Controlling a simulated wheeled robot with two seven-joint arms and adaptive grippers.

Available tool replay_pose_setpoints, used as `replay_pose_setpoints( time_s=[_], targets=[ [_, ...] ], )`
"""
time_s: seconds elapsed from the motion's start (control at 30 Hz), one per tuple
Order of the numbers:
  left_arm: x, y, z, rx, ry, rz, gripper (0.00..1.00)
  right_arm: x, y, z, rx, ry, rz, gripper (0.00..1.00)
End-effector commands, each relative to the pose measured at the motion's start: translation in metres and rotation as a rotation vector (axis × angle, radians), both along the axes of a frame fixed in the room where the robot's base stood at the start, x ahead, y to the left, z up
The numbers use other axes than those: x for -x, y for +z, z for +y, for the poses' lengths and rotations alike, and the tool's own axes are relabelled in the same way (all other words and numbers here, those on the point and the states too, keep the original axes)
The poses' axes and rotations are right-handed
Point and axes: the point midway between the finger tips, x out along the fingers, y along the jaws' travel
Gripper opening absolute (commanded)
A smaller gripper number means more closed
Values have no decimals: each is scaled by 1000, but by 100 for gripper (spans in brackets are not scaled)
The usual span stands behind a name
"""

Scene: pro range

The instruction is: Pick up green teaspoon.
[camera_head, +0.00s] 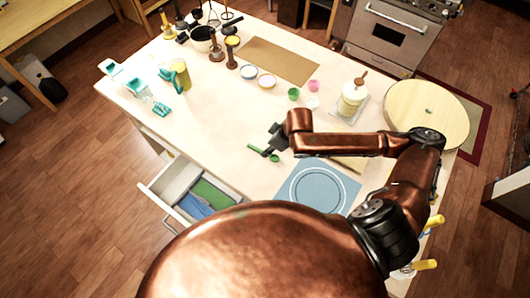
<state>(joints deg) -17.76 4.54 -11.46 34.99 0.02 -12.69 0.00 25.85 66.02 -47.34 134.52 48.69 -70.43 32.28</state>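The green teaspoon (255,149) lies on the pale tabletop of the island, near its middle. Its thin handle points left and its rounded bowl is at the right end. My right gripper (268,141), dark and small, is at the teaspoon, with its lower dark finger overlapping the middle of the handle. I cannot tell whether it touches the spoon or how far its fingers are apart. My copper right arm comes in from the right. My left gripper is not in view.
A blue mat with a plate (318,187) lies just right and in front. An open drawer (190,193) juts out at the lower left. Green and pink cups (294,94) (313,86) and a jar (352,98) stand behind. The tabletop left of the spoon is clear.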

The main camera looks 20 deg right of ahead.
Motion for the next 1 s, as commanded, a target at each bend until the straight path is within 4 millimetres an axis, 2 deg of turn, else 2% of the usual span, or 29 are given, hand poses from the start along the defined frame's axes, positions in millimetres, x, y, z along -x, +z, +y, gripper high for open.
replay_pose_setpoints(
  time_s=[0.1, 0.23, 0.4, 0.57, 1.0],
  targets=[
    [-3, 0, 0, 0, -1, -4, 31, 0, -20, 0, 0, -1, 4, 33],
    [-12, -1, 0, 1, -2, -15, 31, -5, -36, 3, -2, -1, 2, 33],
    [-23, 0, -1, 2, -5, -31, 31, -7, -43, 4, 0, -3, 1, 33],
    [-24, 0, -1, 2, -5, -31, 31, -7, -43, 4, 0, -3, 1, 33],
    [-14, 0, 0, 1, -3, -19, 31, -7, -43, 4, 0, -3, 1, 3]
  ],
)
